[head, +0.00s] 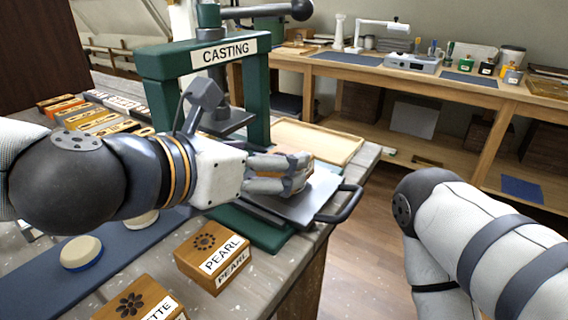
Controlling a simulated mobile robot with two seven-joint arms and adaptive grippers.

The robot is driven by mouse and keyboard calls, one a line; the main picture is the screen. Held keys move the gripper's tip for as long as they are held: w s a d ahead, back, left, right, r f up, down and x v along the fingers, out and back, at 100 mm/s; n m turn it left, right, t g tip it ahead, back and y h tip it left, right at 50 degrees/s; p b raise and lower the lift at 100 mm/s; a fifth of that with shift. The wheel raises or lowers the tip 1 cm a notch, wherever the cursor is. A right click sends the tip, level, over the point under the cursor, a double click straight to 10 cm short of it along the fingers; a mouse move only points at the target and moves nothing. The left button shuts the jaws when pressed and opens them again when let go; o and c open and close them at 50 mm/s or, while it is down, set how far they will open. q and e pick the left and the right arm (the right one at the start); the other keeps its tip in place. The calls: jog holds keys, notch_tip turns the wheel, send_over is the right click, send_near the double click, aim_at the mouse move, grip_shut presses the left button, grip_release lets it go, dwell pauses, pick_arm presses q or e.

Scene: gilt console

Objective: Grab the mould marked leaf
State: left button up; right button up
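My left gripper (290,175) is low over the grey metal plate (322,194) at the foot of the green press. A bit of brown, wood-like surface (303,158) shows at its fingers; I cannot tell whether it is gripped, and no label shows on it. A wooden mould marked PEARL (213,256) sits on the bench in front. Another mould (140,302), its label ending in "TTE", is partly cut off at the bottom edge. No mould readably marked leaf is in view. My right gripper is out of view; only its arm shows at right.
The green press marked CASTING (162,67) stands over the bench. Several small labelled blocks (90,115) lie at the back left. A wooden tray (335,146) lies behind the plate, whose black handle (345,205) overhangs the edge. A cream round pad (81,251) rests on the blue mat.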

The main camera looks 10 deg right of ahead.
pick_arm(q)
jog(key=x, duration=0.4)
jog(key=shift+s+d+f+b, duration=0.1)
jog(key=shift+d+f+b, duration=0.2)
jog(key=shift+f, duration=0.1)
jog(key=shift+w+d, duration=0.25)
jog(key=shift+w, duration=0.05)
jog(key=c, duration=1.3)
jog(key=shift+a+r, duration=0.1)
jog(key=shift+r, duration=0.05)
